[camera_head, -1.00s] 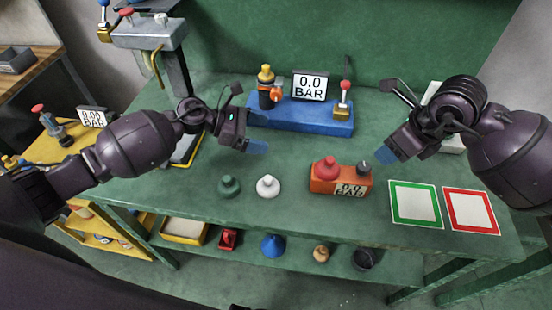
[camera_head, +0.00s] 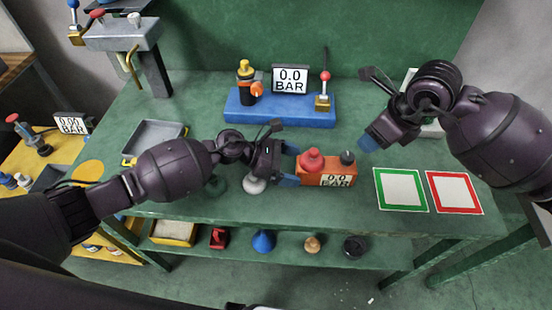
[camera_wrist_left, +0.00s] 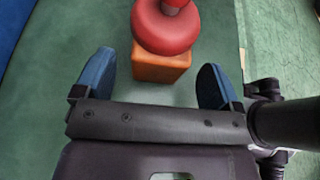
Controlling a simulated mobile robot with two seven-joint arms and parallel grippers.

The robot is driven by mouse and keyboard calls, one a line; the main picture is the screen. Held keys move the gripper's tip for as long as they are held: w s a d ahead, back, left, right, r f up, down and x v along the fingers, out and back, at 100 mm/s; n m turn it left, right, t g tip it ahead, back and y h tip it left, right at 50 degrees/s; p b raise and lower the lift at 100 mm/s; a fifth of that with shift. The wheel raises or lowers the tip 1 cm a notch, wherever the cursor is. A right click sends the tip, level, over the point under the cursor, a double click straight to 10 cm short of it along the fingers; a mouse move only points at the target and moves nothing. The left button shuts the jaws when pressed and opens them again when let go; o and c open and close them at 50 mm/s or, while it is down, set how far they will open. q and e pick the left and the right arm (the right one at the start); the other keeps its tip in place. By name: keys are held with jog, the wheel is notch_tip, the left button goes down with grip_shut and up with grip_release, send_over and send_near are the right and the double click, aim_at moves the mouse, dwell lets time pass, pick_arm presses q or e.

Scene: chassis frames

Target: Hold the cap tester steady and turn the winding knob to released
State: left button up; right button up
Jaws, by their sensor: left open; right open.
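The cap tester is an orange box (camera_head: 310,178) on the green table, with a "0.0 BAR" display on its front. A red cap (camera_head: 311,159) sits on its left part and a dark winding knob (camera_head: 347,157) on its right part. My left gripper (camera_head: 290,165) is open at the box's left end. In the left wrist view, its blue fingers (camera_wrist_left: 157,83) stand apart on either side of the orange end (camera_wrist_left: 162,68), below the red cap (camera_wrist_left: 166,28). My right gripper (camera_head: 368,143) is open, just above and right of the knob, apart from it.
A green cap (camera_head: 217,185) and a white cap (camera_head: 254,186) are partly hidden under my left arm. A blue gauge stand (camera_head: 280,116) is behind. Green-framed (camera_head: 400,190) and red-framed (camera_head: 454,193) pads lie to the right. A grey tray (camera_head: 155,137) is at left.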

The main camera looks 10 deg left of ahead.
aim_at(326, 169)
pick_arm(q)
jog(key=shift+x, duration=1.3)
